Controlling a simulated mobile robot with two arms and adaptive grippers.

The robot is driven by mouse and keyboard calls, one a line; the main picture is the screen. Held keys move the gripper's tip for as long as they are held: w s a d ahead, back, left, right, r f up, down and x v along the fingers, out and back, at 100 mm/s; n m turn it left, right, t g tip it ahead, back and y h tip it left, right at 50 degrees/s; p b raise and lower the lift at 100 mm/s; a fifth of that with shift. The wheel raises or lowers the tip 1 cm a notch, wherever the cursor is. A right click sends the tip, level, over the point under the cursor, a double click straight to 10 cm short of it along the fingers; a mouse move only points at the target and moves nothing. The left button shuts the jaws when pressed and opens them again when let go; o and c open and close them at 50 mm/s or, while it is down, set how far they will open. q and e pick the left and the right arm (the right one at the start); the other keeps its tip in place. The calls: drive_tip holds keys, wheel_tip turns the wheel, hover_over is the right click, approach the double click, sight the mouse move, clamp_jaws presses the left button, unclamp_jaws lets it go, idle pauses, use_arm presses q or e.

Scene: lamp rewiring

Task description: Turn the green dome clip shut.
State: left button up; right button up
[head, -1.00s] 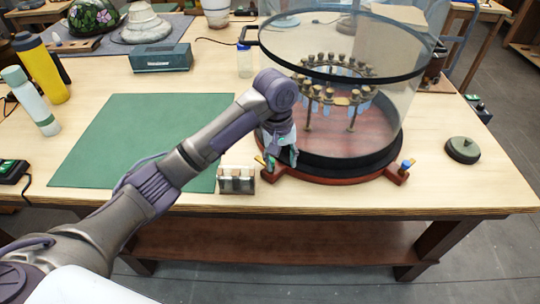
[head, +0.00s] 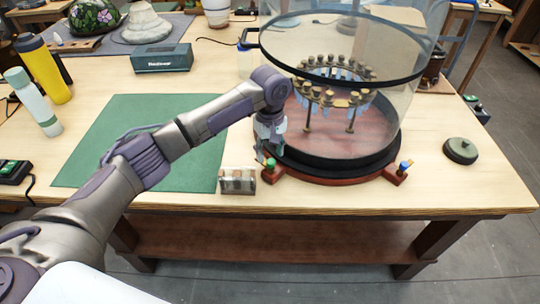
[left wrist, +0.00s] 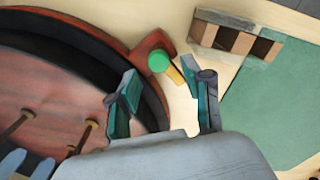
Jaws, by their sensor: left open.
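The green dome clip (head: 270,164) is a round green knob on a red-brown lug at the front left of the glass dome's base (head: 335,172). In the left wrist view the green clip (left wrist: 159,61) shows from above, with a short yellow bar (left wrist: 175,76) beside it pointing to the lower right, away from the dome. My left gripper (head: 267,147) hangs just above and behind the clip, open and empty. In the left wrist view its two fingers (left wrist: 167,85) stand apart, with the knob just beyond their tips. My right gripper is not in view.
A small block with slots (head: 238,181) stands just left of the clip. A green mat (head: 140,135) lies further left. A blue clip (head: 406,164) sits on the base's right lug. A dark round lid (head: 461,150) lies at the right. The front table edge is close.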

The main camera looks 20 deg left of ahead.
sight(265, 161)
use_arm(q)
drive_tip(key=shift+f, duration=1.45)
drive_tip(key=shift+c, duration=0.3)
clamp_jaws()
